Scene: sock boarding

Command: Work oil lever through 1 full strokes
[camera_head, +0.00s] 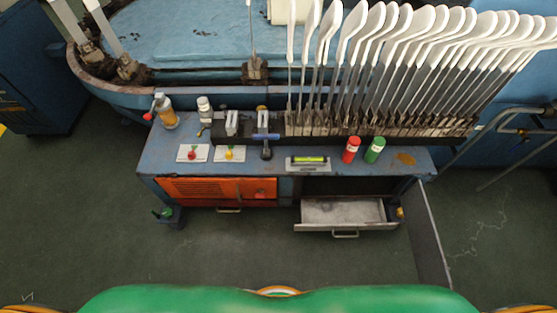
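A small lever with a red ball knob (148,116) sticks out to the left of an amber oil reservoir (166,112) at the back left corner of the blue bench (150,160). The lever looks tilted down to the left, with its knob low beside the reservoir. It is small here, so its exact angle is hard to tell. Neither of my grippers is in view, and nothing touches the lever. Only parts of my own body show along the bottom edge.
A whitish bottle (205,109) stands right of the reservoir. Red (192,155) and yellow (229,155) knobs sit on white plates in front. Many white sock boards (400,30) rise at the right. An open drawer (343,213) juts out in front. The green floor (90,220) is clear at left.

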